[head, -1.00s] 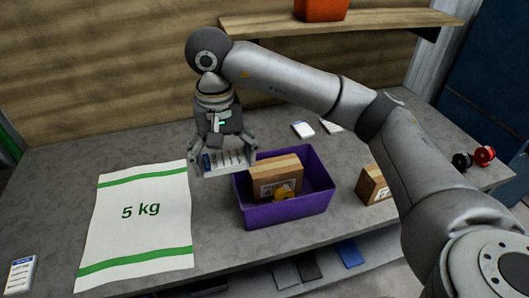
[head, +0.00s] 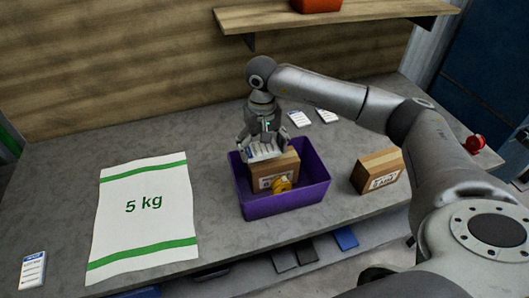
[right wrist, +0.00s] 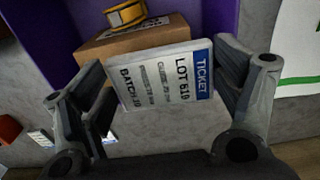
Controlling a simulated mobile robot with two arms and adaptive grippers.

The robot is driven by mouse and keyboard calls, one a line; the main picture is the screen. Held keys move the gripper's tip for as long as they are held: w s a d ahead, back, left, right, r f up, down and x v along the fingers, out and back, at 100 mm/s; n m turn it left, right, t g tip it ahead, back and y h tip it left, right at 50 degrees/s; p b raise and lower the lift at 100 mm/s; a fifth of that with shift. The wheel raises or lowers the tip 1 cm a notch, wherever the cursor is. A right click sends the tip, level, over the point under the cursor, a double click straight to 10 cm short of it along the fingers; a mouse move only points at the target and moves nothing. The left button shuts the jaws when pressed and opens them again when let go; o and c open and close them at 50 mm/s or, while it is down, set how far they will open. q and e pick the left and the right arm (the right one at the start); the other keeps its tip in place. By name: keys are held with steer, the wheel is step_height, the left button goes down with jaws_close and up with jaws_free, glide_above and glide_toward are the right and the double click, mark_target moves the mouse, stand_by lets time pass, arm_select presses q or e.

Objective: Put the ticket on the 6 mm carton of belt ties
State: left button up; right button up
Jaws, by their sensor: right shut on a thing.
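The ticket (head: 262,153) is a white card with a blue band; the right wrist view shows it (right wrist: 165,80) reading "TICKET" and "LOT 619". My right gripper (head: 264,146) is shut on it and holds it over the back of a purple bin (head: 288,205). A brown carton (head: 273,174) stands in the bin just under and in front of the ticket; its top also shows in the right wrist view (right wrist: 95,48). I cannot tell whether ticket and carton touch. A second carton (head: 378,171) stands right of the bin. Their label sizes are unreadable. My left gripper is out of view.
A yellow roll (head: 282,185) is at the front of the carton in the bin. A "5 kg" sack (head: 145,215) lies flat at left. More white cards lie at the front left (head: 33,270) and behind the bin (head: 299,118). A shelf (head: 330,18) hangs at the back.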

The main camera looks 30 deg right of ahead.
mark_target(264, 150)
steer(key=f+p, duration=0.2)
steer(key=f, duration=0.1)
steer(key=shift+d+f, duration=0.1)
steer(key=shift+d, duration=0.3)
steer(key=shift+w+f, duration=0.1)
steer(key=shift+f, duration=0.4)
steer(key=o, duration=0.9)
